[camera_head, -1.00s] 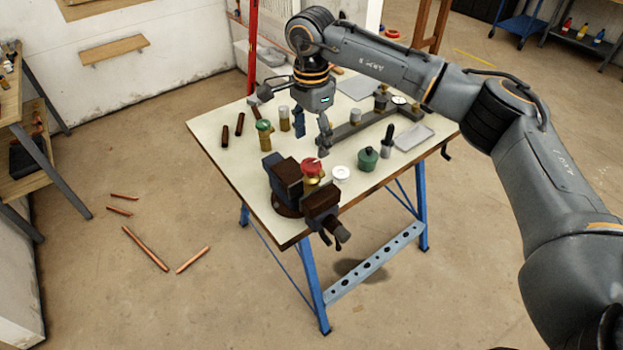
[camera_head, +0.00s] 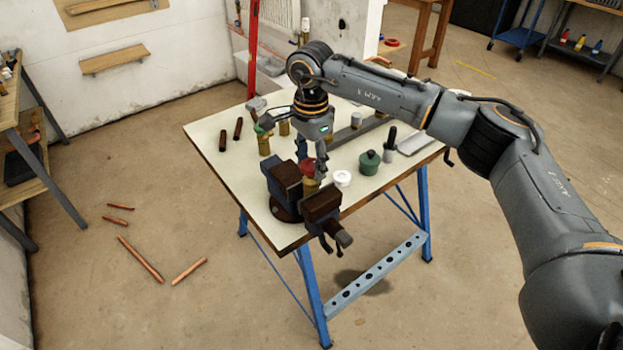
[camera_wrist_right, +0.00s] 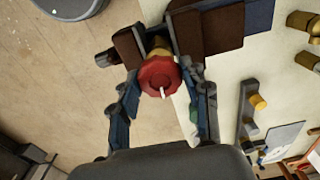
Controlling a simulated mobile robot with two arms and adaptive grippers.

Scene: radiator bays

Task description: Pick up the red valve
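The red valve (camera_head: 307,168) has a red knob on a brass body and sits between the jaws of a bench vise (camera_head: 285,180) at the workbench's near edge. In the right wrist view, the red knob (camera_wrist_right: 160,76) shows from above, with the brass body partly hidden beneath it. My right gripper (camera_head: 312,158) points down over the valve and partly covers it in the head view. In the right wrist view, its fingers (camera_wrist_right: 160,88) are open, one on each side of the knob. Whether they touch it I cannot tell. My left gripper is not in view.
On the workbench (camera_head: 232,172) stand a green-topped valve (camera_head: 264,140), a green pot (camera_head: 369,162), a white round piece (camera_head: 342,179) and a dark-handled tool (camera_head: 389,148). Copper pipes (camera_head: 140,258) lie on the floor at left. The bench's left part is fairly clear.

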